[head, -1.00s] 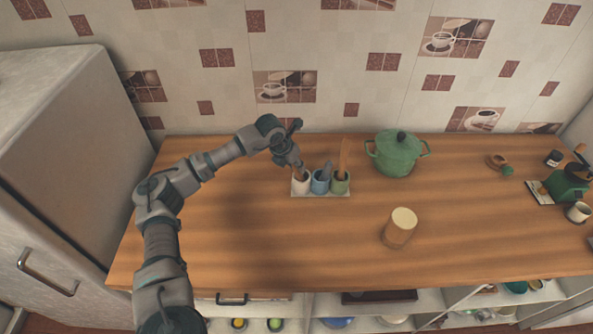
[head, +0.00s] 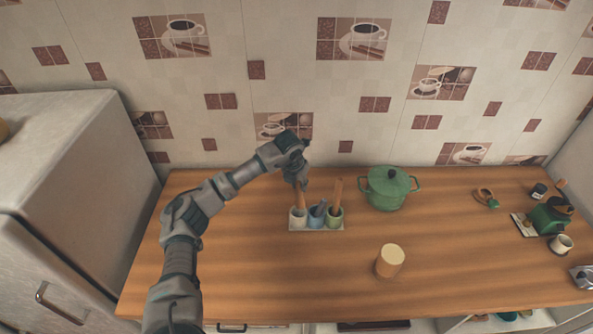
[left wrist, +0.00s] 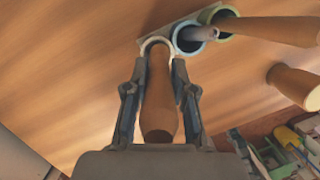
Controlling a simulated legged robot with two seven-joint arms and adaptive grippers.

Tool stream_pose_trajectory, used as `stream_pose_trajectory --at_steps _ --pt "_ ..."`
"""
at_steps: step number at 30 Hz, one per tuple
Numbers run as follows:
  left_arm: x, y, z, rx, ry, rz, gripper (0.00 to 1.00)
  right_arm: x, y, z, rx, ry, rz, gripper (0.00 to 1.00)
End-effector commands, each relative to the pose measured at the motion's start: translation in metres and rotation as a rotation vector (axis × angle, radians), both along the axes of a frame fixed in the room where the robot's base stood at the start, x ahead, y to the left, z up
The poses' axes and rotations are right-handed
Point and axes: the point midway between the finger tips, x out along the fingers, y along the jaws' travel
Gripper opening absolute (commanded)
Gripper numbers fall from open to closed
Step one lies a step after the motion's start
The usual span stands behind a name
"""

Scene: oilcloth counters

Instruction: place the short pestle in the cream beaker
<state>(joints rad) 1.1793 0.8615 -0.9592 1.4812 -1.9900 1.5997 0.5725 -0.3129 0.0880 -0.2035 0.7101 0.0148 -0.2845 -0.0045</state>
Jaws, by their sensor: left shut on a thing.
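A pale tray (head: 318,228) holds three beakers in a row: a cream-white beaker (head: 298,221), a blue beaker (head: 316,220) and a green beaker (head: 335,221). My left gripper (head: 300,184), above the cream beaker, is shut on a wooden pestle (head: 299,200). In the left wrist view, the held pestle (left wrist: 159,105) lies between the fingers, its far end at the cream beaker's rim (left wrist: 146,43). How deep that end sits is hidden. A grey pestle (left wrist: 203,33) stands in the blue beaker. A longer-looking wooden pestle (head: 338,190) leans in the green one. My right gripper is out of view.
A green lidded pot (head: 388,190) stands right of the tray. A wooden cylinder with a cream top (head: 389,264) stands front right. A green machine (head: 551,214) and a white cup (head: 561,244) are at the far right. The wooden counter (head: 240,270) in front is clear.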

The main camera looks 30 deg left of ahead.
Motion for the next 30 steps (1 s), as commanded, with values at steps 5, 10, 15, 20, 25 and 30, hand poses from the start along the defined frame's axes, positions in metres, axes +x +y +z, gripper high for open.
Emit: stream_pose_trajectory --at_steps 5,10,15,20,25,30 --pt "-0.005 0.003 -0.004 0.028 0.037 0.036 0.00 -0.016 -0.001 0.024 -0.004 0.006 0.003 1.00" --pt "-0.007 0.005 -0.014 0.038 0.045 0.049 0.00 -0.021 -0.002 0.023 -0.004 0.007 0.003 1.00" --pt "-0.006 0.005 -0.027 0.038 0.045 0.048 0.00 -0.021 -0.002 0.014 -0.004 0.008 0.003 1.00" --pt "-0.006 0.004 -0.044 0.038 0.046 0.048 0.00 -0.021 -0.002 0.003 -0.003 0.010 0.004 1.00" --pt "-0.006 0.001 -0.064 0.041 0.046 0.048 0.00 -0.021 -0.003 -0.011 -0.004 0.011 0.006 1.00" --pt "-0.006 0.001 -0.077 0.040 0.044 0.047 0.00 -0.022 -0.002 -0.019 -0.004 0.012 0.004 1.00"
